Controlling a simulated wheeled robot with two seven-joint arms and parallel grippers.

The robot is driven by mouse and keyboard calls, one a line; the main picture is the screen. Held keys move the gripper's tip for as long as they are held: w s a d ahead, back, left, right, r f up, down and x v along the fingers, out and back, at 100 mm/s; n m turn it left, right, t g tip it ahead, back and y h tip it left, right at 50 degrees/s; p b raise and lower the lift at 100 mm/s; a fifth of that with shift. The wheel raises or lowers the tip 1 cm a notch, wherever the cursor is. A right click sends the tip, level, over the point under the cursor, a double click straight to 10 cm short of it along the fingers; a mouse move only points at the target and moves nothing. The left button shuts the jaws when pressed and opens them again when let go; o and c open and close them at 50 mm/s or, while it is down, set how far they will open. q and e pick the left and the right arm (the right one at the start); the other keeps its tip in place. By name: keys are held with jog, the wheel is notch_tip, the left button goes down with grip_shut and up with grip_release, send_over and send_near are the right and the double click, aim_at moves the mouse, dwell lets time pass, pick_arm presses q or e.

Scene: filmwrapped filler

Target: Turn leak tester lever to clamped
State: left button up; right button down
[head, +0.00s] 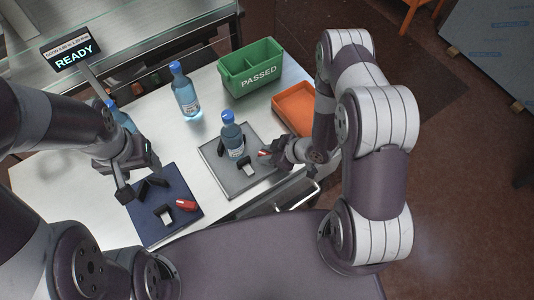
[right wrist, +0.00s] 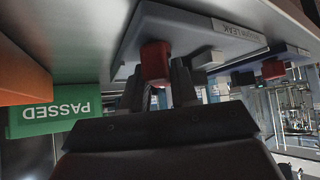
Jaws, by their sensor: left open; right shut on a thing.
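The grey leak tester plate (head: 226,181) lies on the table with a blue-capped bottle (head: 232,137) upright on it, beside black and white fixture parts. Its red lever (head: 264,153) is at the plate's right side. My right gripper (head: 273,156) is at this lever. In the right wrist view the red lever (right wrist: 155,62) shows between the dark fingertips (right wrist: 160,85), which are shut on it, near a label reading "LEAK" (right wrist: 243,31). My left gripper (head: 138,179) is open and empty above the left edge of a dark blue plate.
The dark blue plate (head: 150,226) has its own red lever (head: 186,205), white block and black parts. Another bottle (head: 186,92) stands behind; one more is partly hidden by my left arm. A green "PASSED" bin (head: 251,70) and orange tray (head: 294,107) stand beyond. A sign reads "READY" (head: 73,57).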

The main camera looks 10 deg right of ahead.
jog(key=m+t+h, duration=0.2)
jog(key=m, duration=0.1)
jog(key=shift+b, duration=0.3)
jog(key=m+h, duration=0.1)
jog(key=m, duration=0.1)
jog(key=m+t+h, duration=0.1)
jog(key=m+h, duration=0.1)
jog(key=m, duration=0.1)
jog(key=shift+a+t+b, duration=0.1)
jog(key=shift+t+b, duration=0.2)
jog(key=m+h, duration=0.3)
jog(key=shift+m, duration=0.3)
jog(key=shift+m+h+b, duration=0.3)
jog(key=shift+m+h, duration=1.2)
jog(key=shift+m, duration=0.5)
jog(key=shift+g, duration=0.4)
jog(key=c, duration=1)
grip_release()
jog(key=shift+o, duration=0.2)
jog(key=shift+r, duration=0.1)
